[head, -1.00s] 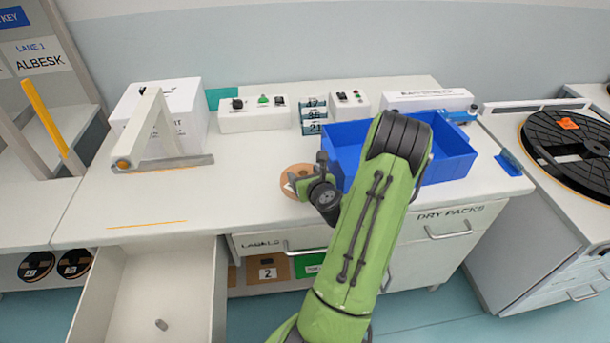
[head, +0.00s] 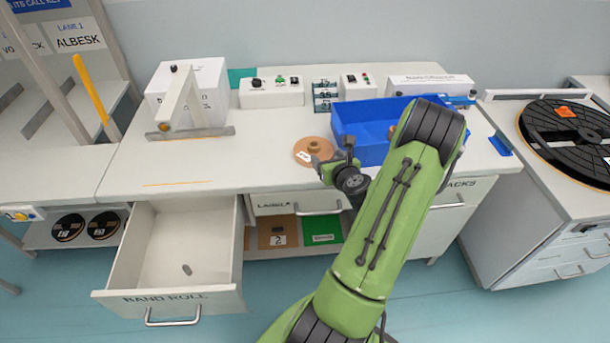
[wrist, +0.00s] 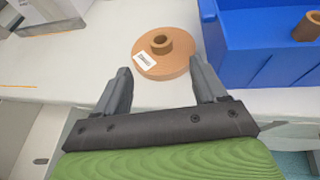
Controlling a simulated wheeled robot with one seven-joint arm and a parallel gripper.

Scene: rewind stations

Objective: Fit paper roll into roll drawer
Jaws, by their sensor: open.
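A flat brown roll (head: 309,157) with a raised hub and a white label lies on the counter, left of the blue bin. It also shows in the wrist view (wrist: 176,64), just beyond the fingertips. My gripper (head: 328,163) is open and empty at the roll's front right; in the wrist view, its fingers (wrist: 160,68) are spread on the near side of the roll. The roll drawer (head: 165,300), marked BAND ROLL, is pulled open at lower left. A small grey peg (head: 187,270) stands on its floor.
The blue bin (head: 372,149) stands right of the roll, with a brown piece (wrist: 308,27) inside. A stand with a grey arm (head: 178,105) and a white box are at the back left. Control boxes line the wall. The counter's left front is clear.

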